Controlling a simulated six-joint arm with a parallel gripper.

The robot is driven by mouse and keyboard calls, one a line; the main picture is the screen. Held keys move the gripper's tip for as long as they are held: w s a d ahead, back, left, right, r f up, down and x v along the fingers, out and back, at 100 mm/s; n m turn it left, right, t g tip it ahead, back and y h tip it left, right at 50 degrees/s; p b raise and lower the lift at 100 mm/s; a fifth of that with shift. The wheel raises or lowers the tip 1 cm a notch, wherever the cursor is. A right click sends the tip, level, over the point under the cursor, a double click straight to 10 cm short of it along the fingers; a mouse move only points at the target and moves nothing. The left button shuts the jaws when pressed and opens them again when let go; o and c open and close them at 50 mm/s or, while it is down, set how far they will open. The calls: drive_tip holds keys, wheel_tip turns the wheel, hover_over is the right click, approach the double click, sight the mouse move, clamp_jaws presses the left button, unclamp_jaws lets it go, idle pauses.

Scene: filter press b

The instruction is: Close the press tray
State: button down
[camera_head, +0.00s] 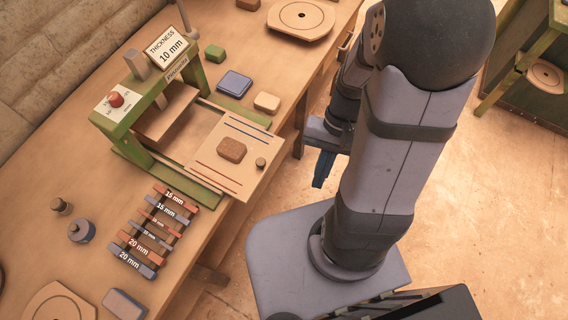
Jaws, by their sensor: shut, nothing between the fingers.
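The green-framed press (186,84) stands on the bench with a sign reading "THICKNESS 10 mm" and a red knob (116,99) on its left top. Its flat tray (226,178) is slid out toward the bench's front edge. The tray bears a red line, a blue line, a brown rounded block (232,149) and a small round knob (260,162) near its outer edge. My gripper (320,177) is shut and empty, to the right of the tray, apart from it and beyond the bench edge. My arm hides part of the gripper's mount.
A rack of labelled spacer bars (151,232) lies left of the tray's near side. A blue pad (234,83), a beige block (267,102) and a green block (215,53) lie beyond the press. A round board (300,17) lies at the far end. Open floor lies right of the bench.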

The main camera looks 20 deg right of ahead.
drive_tip(key=d+f+m+t+y+b, duration=0.2)
drive_tip(key=f+m+t+y+b, duration=0.1)
drive_tip(key=m+t, duration=0.5)
drive_tip(key=d+f+m+t+y+b, duration=0.3)
drive_tip(key=f+m+t+y, duration=0.3)
drive_tip(key=m, duration=0.7)
wheel_tip(320, 180, down, 2)
drive_tip(key=shift+w+f+t+y+b, duration=0.1)
drive_tip(key=shift+w+t+y+b, duration=0.3)
drive_tip(key=shift+t, duration=0.8)
drive_tip(key=shift+w+a, duration=0.1)
drive_tip(key=p, duration=0.4)
approach(275, 157)
drive_tip(key=x, duration=0.4)
drive_tip(key=shift+a, duration=0.25)
drive_tip(key=shift+x, duration=1.05)
